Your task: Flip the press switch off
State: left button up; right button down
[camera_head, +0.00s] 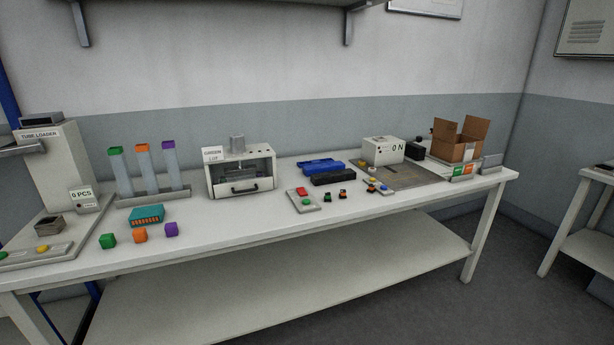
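A white press-like machine (241,174) with a grey cylinder on top and a dark front handle stands at the back middle of the table. A "GREEN LOT" sign (212,154) is at its upper left. A grey control pad (305,203) with a red part and small yellow and green spots lies to its right front. Small dark marks show on the machine's top front edge. Which part is the press switch, and its position, is too small to tell. Neither of my grippers is in view.
The white table (240,216) also carries a tube loader (58,158), three tubes (143,172), coloured cubes (140,235), a teal box (146,215), blue and black bins (321,166), a small white unit reading "0 N" (381,151) and an open carton (460,140). The front middle is clear.

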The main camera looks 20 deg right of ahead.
aim_at(301, 191)
jog(key=i+j+z, duration=0.15)
jog(key=i, duration=0.4)
jog(key=i+j+z, duration=0.15)
jog(key=i+j, duration=0.15)
jog(key=i, duration=0.25)
jog(key=i+j+z, duration=0.2)
jog(key=i+j, duration=0.15)
jog(key=i, duration=0.15)
